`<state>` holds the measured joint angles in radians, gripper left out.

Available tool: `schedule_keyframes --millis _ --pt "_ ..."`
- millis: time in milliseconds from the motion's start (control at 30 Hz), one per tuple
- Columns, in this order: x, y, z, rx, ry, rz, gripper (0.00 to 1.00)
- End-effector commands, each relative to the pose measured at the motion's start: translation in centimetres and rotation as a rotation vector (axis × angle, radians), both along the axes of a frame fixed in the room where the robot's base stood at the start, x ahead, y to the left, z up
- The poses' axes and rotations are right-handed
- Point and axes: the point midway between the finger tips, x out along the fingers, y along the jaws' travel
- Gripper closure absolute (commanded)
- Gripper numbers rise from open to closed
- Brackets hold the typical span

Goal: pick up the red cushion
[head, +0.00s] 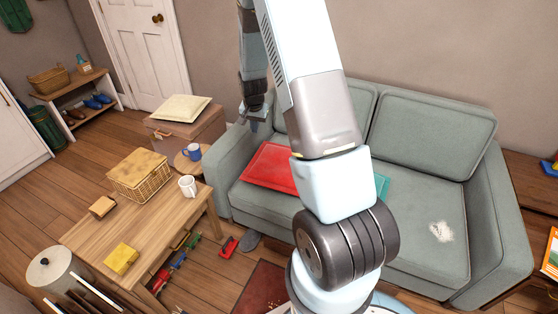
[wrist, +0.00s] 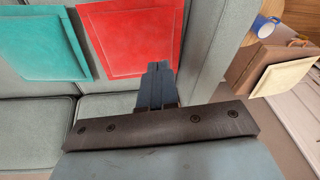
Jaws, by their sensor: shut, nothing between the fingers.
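The red cushion (head: 270,167) lies flat on the seat of the grey-green sofa, at its left end in the head view. My arm hides its right part there. It also shows in the wrist view (wrist: 130,38), at the top middle, just beyond my fingertips. My gripper (head: 254,122) is above the sofa's left end, over the cushion's back left side, and apart from it. In the wrist view my gripper (wrist: 157,70) has its fingers together with nothing between them.
A teal cushion (wrist: 38,45) lies beside the red one. The sofa's left armrest (head: 230,158) stands close to the red cushion. A box with a cream cushion (head: 180,108) stands left of the sofa. A wooden table (head: 150,208) holds a basket and a white mug.

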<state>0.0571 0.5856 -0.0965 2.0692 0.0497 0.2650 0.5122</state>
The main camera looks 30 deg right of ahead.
Motion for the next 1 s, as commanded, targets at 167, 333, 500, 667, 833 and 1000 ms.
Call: schedule_keyframes --millis 167,333,500,667,833,1000 --pt "0.7 -1.3 -7.2 -0.004 0.032 -0.064 1.00" --pt "0.6 -2.5 -13.8 -0.011 0.054 -0.122 1.00" --pt "-0.1 -3.5 -20.1 -0.019 0.073 -0.174 1.00" --pt "-0.9 -4.1 -24.2 -0.026 0.084 -0.208 1.00" --pt "-1.4 -4.5 -26.2 -0.029 0.088 -0.224 1.00" --pt "-0.8 -5.4 -26.4 -0.029 0.087 -0.229 1.00"
